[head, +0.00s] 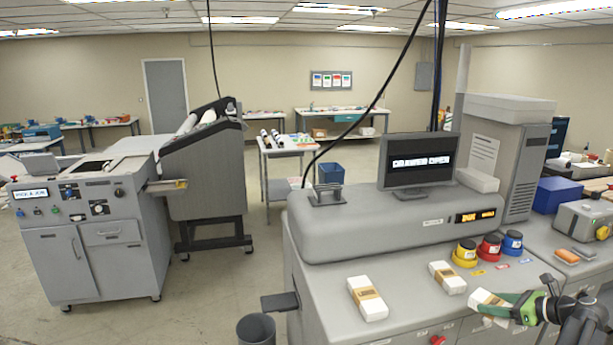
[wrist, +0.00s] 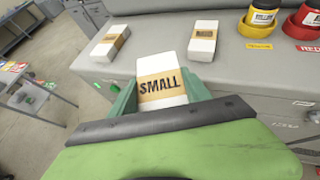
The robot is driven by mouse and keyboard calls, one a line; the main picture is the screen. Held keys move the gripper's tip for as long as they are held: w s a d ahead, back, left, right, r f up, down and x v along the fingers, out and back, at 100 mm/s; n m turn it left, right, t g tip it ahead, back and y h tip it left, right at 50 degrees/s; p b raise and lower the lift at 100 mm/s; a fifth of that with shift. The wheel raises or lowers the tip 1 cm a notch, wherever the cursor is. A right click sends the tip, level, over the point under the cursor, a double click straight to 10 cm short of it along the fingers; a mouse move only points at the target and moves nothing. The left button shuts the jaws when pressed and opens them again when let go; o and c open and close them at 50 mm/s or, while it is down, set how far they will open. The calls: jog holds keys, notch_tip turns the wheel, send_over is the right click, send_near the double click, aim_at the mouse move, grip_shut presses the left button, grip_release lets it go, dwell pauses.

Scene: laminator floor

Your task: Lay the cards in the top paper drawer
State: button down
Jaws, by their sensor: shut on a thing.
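My gripper (head: 496,308) is shut on a white pack with a tan band (wrist: 160,86), and the band reads SMALL. The pack also shows in the head view (head: 481,297), tilted, at the right front of the grey machine top. Two similar banded white packs lie on that top, a left one (head: 367,300) and a middle one (head: 447,275). They also show in the wrist view, left (wrist: 111,42) and middle (wrist: 203,42). I cannot tell which pack is the cards. The monitor (head: 421,161) reads DRAWER OPEN. I cannot make out an open paper drawer.
Yellow (head: 466,252), red (head: 489,247) and blue (head: 512,242) round containers stand behind the held pack, with small coloured labels before them. A dark bin (head: 256,329) stands on the floor left of the machine. A grey laminator (head: 90,232) stands at the left, with open floor between.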

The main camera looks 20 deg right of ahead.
jog(key=f, duration=0.1)
jog(key=w+f+b, duration=0.1)
jog(key=a+f+b, duration=0.1)
jog(key=shift+w+f, duration=0.15)
jog(key=shift+w, duration=0.2)
notch_tip(320, 180, down, 7)
jog(key=b, duration=0.7)
jog(key=shift+s, duration=0.1)
